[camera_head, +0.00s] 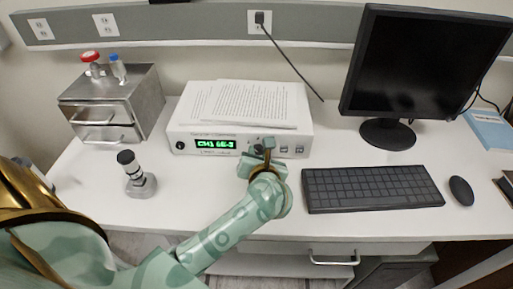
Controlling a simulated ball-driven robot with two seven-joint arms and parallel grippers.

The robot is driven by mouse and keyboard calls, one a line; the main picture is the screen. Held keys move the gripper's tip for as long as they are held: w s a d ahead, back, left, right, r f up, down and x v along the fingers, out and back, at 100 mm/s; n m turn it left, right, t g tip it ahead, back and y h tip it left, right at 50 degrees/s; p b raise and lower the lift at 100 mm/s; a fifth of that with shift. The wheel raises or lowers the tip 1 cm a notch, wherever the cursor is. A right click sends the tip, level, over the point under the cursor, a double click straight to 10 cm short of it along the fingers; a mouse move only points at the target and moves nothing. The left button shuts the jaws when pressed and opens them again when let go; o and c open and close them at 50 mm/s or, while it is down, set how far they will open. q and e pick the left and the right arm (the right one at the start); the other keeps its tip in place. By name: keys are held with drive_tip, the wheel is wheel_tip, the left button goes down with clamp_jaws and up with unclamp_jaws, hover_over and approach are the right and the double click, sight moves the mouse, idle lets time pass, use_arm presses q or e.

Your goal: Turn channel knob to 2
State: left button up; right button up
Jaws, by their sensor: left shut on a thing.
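The white vacuum controller (185,134) stands on the desk, with papers lying on top. Its green display (215,144) appears to read "CH1 6E-3". The channel knob is on the front panel right of the display, mostly hidden behind my left gripper (262,150). My left gripper is at the front panel, shut on the knob as far as I can see. My left arm reaches up to it from the bottom left. My right gripper is not in view.
A keyboard (370,188), mouse (461,190) and monitor (420,60) stand on the right. A metal box with drawers (125,100) is at the back left. The desk (100,190) is clear around the fitting.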

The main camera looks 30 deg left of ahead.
use_arm(q)
drive_tip(key=m+y+p, duration=0.1)
drive_tip(key=m+p, duration=0.1)
drive_tip(key=shift+d+m+g+y, duration=0.15)
drive_tip(key=shift+m+g+y, duration=0.15)
drive_tip(key=shift+w+f+m+y+p, duration=0.15)
drive_tip(key=shift+m+y+p, duration=0.55)
drive_tip(key=shift+m+p, duration=0.45)
drive_tip(key=o, duration=1)
drive_tip(key=shift+d, duration=0.2)
